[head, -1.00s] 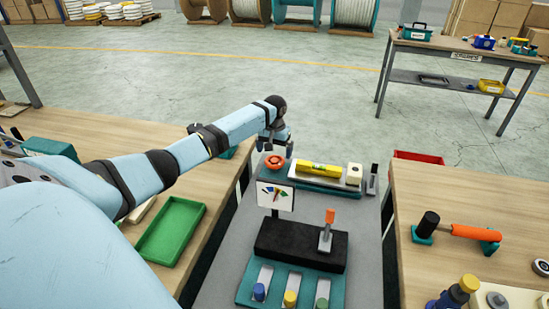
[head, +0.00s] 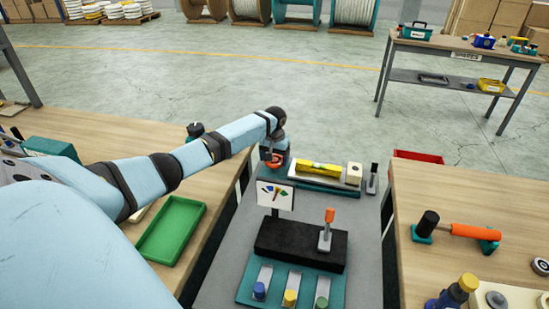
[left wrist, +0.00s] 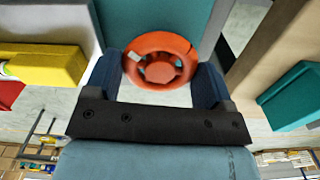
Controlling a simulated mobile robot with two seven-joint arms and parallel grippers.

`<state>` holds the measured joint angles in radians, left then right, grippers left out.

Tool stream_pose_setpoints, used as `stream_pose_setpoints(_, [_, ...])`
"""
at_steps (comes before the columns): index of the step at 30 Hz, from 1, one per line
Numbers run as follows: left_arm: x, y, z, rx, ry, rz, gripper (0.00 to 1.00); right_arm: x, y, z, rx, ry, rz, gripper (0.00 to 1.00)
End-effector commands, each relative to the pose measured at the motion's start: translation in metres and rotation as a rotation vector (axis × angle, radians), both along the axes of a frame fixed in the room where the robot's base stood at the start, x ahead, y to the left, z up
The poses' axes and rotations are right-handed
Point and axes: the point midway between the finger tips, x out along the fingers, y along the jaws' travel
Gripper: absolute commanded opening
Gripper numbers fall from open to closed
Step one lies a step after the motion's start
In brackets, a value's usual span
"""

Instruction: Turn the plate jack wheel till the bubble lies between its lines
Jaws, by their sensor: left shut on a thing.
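The orange jack wheel (head: 275,161) sits at the left end of the teal plate jack base (head: 332,190) at the back of the grey bench. The yellow level (head: 318,169) lies on the plate to its right; its bubble and lines are too small to read. My left gripper (head: 272,154) is over the wheel, pointing down. In the left wrist view the wheel (left wrist: 160,61) lies between my two dark blue fingers (left wrist: 163,80), which are shut on it. The level's yellow body (left wrist: 45,65) shows at the left there. My right gripper is not in view.
A cream block (head: 354,174) stands at the plate's right end, with a dark upright post (head: 373,178) beside it. A small picture sign (head: 276,195) and a black block (head: 300,243) with an orange-handled lever (head: 329,217) stand in front.

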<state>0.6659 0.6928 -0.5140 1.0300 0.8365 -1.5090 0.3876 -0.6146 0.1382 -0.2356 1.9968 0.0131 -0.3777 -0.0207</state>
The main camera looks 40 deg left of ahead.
Motion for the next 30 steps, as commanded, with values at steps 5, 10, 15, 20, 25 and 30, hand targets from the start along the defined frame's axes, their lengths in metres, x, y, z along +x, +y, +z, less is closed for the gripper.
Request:
stream_pose_setpoints(5, [0.000, 0.000, 0.001, -0.001, 0.000, -0.030, 0.53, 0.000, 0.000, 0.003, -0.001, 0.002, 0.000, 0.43])
stream_pose_setpoints(10, [0.000, 0.000, 0.002, -0.001, 0.000, -0.112, 0.53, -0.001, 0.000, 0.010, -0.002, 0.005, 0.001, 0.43])
stream_pose_setpoints(15, [0.000, 0.000, 0.003, -0.001, 0.001, -0.242, 0.53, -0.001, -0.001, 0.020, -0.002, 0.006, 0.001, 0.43])
stream_pose_setpoints(20, [0.000, 0.000, 0.002, -0.001, 0.001, -0.389, 0.53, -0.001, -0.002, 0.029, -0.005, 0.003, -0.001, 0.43])
stream_pose_setpoints(25, [0.000, 0.000, 0.002, -0.001, 0.001, -0.540, 0.53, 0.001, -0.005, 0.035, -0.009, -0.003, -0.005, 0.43])
stream_pose_setpoints(30, [0.000, 0.000, 0.001, -0.001, 0.000, -0.673, 0.53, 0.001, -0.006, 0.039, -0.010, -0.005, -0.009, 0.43])
